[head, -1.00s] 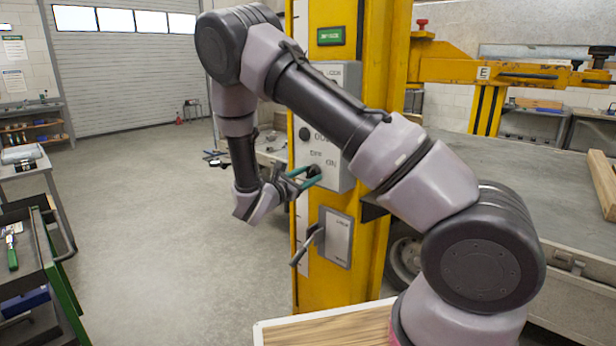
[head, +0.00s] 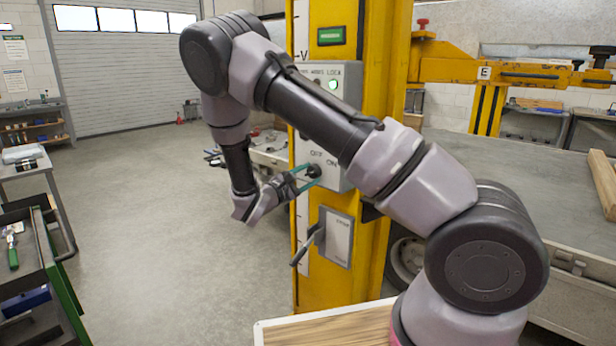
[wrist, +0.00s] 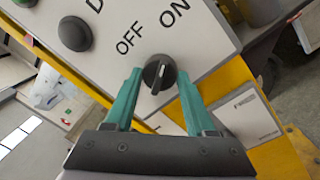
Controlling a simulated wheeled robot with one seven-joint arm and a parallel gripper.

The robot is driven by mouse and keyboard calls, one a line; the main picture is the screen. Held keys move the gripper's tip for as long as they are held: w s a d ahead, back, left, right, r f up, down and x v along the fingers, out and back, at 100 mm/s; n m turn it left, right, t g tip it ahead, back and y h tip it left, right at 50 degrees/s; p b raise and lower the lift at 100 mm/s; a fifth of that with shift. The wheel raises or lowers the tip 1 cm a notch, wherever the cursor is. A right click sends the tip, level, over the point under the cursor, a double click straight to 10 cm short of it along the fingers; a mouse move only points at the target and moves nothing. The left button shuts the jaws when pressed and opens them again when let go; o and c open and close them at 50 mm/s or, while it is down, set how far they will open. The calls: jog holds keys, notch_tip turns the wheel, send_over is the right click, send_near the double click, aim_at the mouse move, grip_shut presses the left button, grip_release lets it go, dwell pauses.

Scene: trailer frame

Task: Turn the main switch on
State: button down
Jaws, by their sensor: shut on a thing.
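The main switch is a round black knob (wrist: 160,74) with a white line, beside the printed words OFF and ON on the grey control box. The white line leans toward ON. In the head view the knob (head: 313,171) sits low on the box, on the yellow column. My gripper (wrist: 159,80) has its teal fingers on either side of the knob and is shut on it. It also shows in the head view (head: 307,176), reaching the knob from the left. A green lamp (head: 333,84) on the box is lit. My arm hides part of the box.
A black button (wrist: 75,33) is on the box, left of OFF. Below the box, a lever (head: 308,246) sticks out from a grey plate (head: 337,237). A tool cart (head: 45,270) stands at the left. The floor between the cart and the column is clear.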

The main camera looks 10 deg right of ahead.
dwell(0.3)
jog(key=shift+c, duration=1.2)
grip_release()
jog(key=v, duration=1.1)
jog(key=s+d+r+m+g+y, duration=0.3)
jog(key=s+d+r+m+g, duration=0.25)
jog(key=d, duration=0.25)
jog(key=s+d+r+m+g+y, duration=0.3)
jog(key=s+d+r+m+g, duration=0.15)
jog(key=d+g, duration=0.2)
jog(key=s+r+m+t+y, duration=0.7)
jog(key=s+r+m+y, duration=0.2)
jog(key=s+r, duration=0.4)
notch_tip(320, 180, up, 3)
jog(key=shift+d+r+m+t+y, duration=0.15)
jog(key=shift+m+t+y, duration=0.2)
jog(key=shift+y, duration=0.55)
